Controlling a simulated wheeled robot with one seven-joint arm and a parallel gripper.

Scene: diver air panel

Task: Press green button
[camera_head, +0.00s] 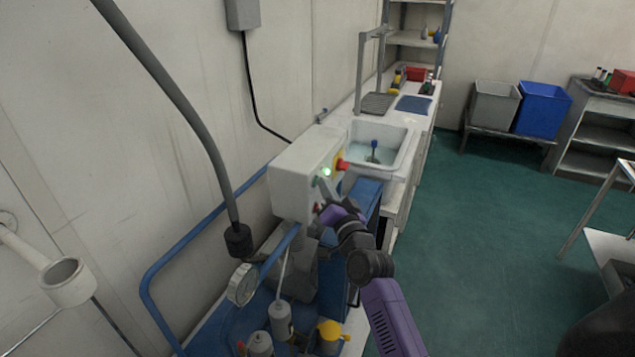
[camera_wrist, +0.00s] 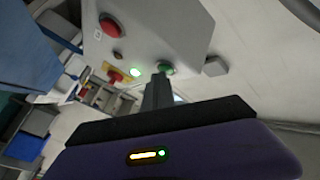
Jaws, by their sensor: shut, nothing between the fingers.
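The green button (camera_wrist: 166,67) is a small green cap on the face of a pale control box (camera_wrist: 185,25) in the wrist view. The same box (camera_head: 292,185) stands by the wall in the head view. My gripper (camera_wrist: 157,84) is shut and empty, with its fingertips right at the green button and partly covering it. I cannot tell whether they touch. In the head view my gripper (camera_head: 324,186) reaches the box face from the right. A lit green lamp (camera_wrist: 135,71) glows beside the button; it also shows in the head view (camera_head: 326,172).
A red button on a yellow plate (camera_wrist: 114,76) and a larger red button (camera_wrist: 111,25) share the box face. Below the box are blue pipes, a gauge (camera_head: 242,284) and a compressor. A sink (camera_head: 378,145) stands behind.

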